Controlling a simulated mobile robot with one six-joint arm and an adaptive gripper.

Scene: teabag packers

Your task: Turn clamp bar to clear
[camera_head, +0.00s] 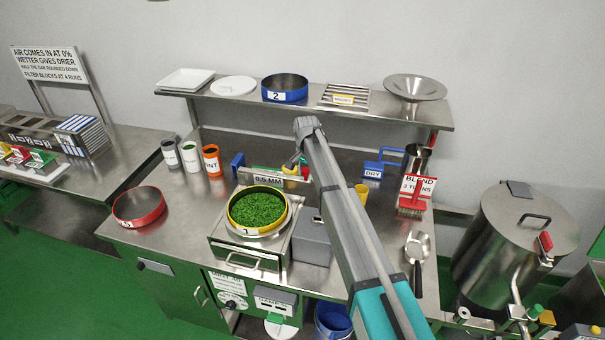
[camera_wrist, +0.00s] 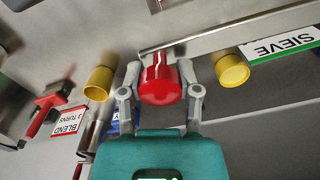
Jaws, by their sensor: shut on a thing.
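The clamp bar shows in the wrist view as a thin steel bar (camera_wrist: 210,30) running across the top, with a red knob (camera_wrist: 160,84) below it. My gripper (camera_wrist: 160,88) has a finger on each side of the knob and is shut on it. The yellow-rimmed sieve (camera_head: 233,224) holds green leaf bits and sits on the steel sieving unit (camera_head: 226,247). My arm hides part of the bar area in the head view.
Yellow cylinders (camera_wrist: 99,82) stand either side of the knob in the wrist view. A grey box (camera_head: 312,243) stands right of the sieve. A red sieve (camera_head: 118,219) is on the left, with several canisters behind. A scoop (camera_head: 417,247) lies right, near a BLEND sign (camera_head: 418,186).

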